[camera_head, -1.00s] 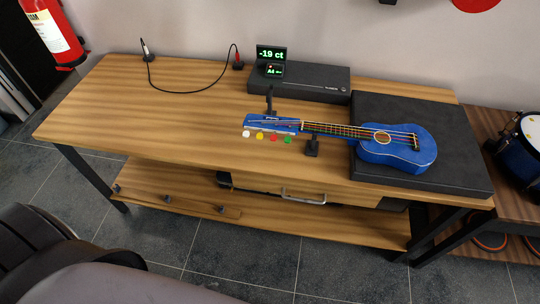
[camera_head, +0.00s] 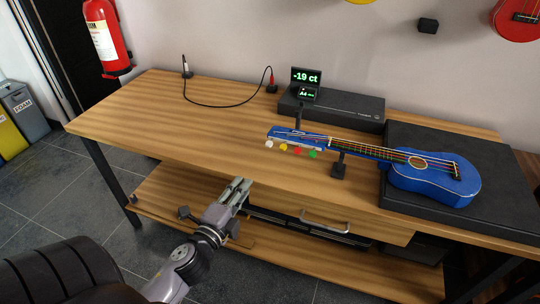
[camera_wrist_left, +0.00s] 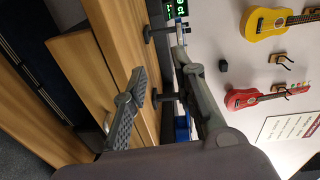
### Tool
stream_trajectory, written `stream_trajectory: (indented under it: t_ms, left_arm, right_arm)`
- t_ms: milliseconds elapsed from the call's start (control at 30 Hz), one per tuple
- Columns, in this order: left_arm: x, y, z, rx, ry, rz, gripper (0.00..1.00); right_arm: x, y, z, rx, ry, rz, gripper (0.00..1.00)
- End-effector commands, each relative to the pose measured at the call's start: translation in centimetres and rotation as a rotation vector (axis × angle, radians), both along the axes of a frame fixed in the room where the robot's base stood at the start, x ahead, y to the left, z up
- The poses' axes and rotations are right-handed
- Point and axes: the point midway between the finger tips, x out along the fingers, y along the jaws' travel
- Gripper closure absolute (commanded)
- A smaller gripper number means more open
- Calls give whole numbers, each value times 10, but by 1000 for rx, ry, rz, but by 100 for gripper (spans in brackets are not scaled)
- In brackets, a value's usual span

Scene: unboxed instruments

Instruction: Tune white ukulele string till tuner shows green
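A blue ukulele (camera_head: 432,178) lies on the table, its body on a black case and its headstock (camera_head: 297,134) to the left, near two black supports. White (camera_head: 269,144), yellow (camera_head: 284,148), red (camera_head: 298,152) and green (camera_head: 313,154) tuning pegs stick out from the headstock's front side. The tuner display (camera_head: 305,79) reads "-19 ct" in green, with a smaller "A4" screen below. My left gripper (camera_head: 241,186) is open and empty in front of the table edge, below and left of the pegs. The left wrist view shows its spread fingers (camera_wrist_left: 160,75). My right gripper is not in view.
The table (camera_head: 170,110) is clear left of the headstock. A black cable (camera_head: 215,105) lies at the back left. A lower shelf (camera_head: 165,190) and a drawer with a handle (camera_head: 325,222) are under the tabletop. A red ukulele (camera_wrist_left: 262,97) and a yellow one hang on the wall.

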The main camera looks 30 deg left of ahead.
Motion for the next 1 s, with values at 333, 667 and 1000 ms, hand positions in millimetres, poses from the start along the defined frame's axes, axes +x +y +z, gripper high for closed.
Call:
stream_trajectory:
  t_ms: [333, 667, 1000]
  left_arm:
    - [19, 0, 30, 65, -56, -12, 74]
    - [84, 12, 29, 66, -56, -9, 74]
    - [145, 23, 28, 63, -54, -9, 74]
  right_arm:
    - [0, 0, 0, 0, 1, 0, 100]
    - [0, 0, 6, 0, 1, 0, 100]
    - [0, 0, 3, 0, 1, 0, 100]
